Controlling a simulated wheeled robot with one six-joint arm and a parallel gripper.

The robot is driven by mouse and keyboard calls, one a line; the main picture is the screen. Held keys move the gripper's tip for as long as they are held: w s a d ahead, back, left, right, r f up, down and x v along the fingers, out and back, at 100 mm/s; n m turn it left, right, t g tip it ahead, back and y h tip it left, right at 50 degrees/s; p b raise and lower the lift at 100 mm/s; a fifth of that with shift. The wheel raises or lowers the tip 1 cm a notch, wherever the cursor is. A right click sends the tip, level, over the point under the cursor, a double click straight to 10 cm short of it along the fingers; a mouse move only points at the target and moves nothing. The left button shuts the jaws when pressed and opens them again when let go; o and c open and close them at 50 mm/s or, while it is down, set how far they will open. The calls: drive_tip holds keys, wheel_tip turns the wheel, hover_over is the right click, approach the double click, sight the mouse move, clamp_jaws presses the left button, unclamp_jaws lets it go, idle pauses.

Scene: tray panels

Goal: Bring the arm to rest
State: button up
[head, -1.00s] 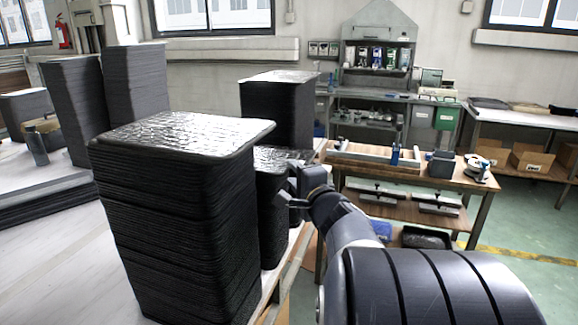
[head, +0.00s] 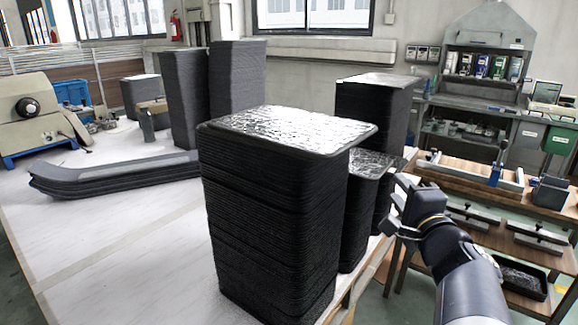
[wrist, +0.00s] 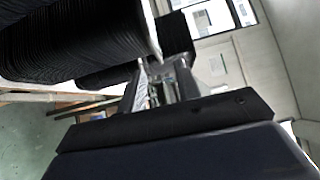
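My gripper (head: 394,205) is at the right of the head view, at the end of my dark arm, with its fingers pointing left. Its two fingers stand apart with nothing visible between them. The fingers also show in the wrist view (wrist: 162,86), with a gap between them. The gripper is just right of the stacks of black tray panels, near the table's right edge. I cannot tell whether it touches the nearest small stack (head: 357,215).
A tall stack of black panels (head: 275,210) with a shiny top stands on the white table (head: 110,230). Other stacks stand behind it (head: 372,120) and at the back left (head: 238,80). A wooden bench (head: 465,185) with tools is at the right. The left table front is clear.

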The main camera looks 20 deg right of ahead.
sight(383, 172)
drive_tip(key=w, duration=0.3)
drive_tip(key=w+d, duration=0.1)
drive_tip(key=w, duration=0.2)
drive_tip(key=w+f, duration=0.1)
drive_tip(key=w, duration=0.2)
drive_tip(key=shift+w+d, duration=0.35)
drive_tip(key=shift+s+r, duration=0.1)
